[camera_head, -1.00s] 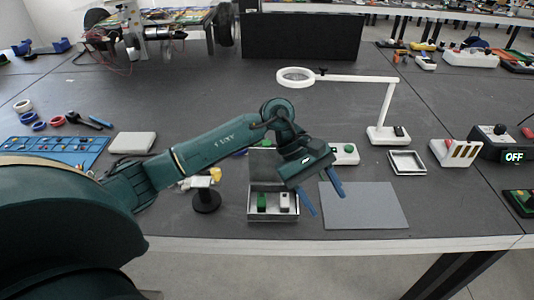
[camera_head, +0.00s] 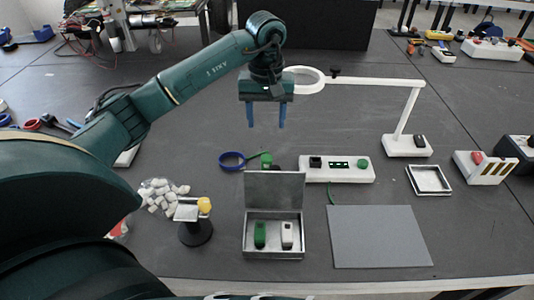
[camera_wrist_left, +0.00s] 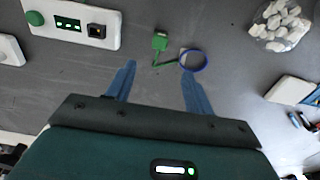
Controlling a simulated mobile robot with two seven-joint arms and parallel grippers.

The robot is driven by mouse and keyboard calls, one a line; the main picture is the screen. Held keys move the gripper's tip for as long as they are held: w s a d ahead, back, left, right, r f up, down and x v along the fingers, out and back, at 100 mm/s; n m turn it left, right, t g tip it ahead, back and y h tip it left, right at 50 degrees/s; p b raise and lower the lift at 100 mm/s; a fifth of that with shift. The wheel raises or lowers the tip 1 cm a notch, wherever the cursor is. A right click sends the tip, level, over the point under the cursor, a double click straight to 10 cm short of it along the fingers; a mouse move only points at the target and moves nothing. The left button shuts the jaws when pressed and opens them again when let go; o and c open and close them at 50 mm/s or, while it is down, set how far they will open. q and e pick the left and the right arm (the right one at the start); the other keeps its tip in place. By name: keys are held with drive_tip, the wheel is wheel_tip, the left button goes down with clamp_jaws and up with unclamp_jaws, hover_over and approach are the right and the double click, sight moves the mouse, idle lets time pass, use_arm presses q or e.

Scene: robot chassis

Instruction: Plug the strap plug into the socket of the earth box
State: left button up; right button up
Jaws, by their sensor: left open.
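The strap is a blue ring (camera_head: 232,161) with a green cord and a green plug (camera_head: 266,158), lying on the dark table. The ring (camera_wrist_left: 194,60) and plug (camera_wrist_left: 160,41) also show in the left wrist view. The earth box (camera_head: 340,175) is a white block with a green display, a green button and a black square socket (camera_head: 316,162) at its left end; the socket (camera_wrist_left: 97,31) appears empty in the left wrist view. My left gripper (camera_head: 267,126) is open and empty, fingers pointing down, above the table and apart from the plug. My right gripper is not in view.
An open metal box (camera_head: 273,248) with a green and a white item stands in front. A grey mat (camera_head: 380,237) lies beside it. A white magnifier lamp (camera_head: 405,145) stands at the right. A small black stand (camera_head: 196,232) and white pieces (camera_head: 164,197) are at the left.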

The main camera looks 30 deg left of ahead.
use_arm(q)
hover_over(267, 158)
wheel_tip(267, 158, down, 8)
drive_tip(key=shift+a+r+p, duration=0.1)
drive_tip(key=shift+r+p, duration=0.15)
drive_tip(key=shift+p, duration=0.05)
wheel_tip(267, 158, down, 5)
drive_tip(key=shift+r+p, duration=0.1)
drive_tip(key=shift+p, duration=0.4)
drive_tip(key=shift+f, duration=0.3)
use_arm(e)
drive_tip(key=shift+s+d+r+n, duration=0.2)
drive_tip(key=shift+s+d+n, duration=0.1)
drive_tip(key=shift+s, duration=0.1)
use_arm(q)
drive_tip(key=shift+c, duration=0.4)
drive_tip(key=c, duration=1)
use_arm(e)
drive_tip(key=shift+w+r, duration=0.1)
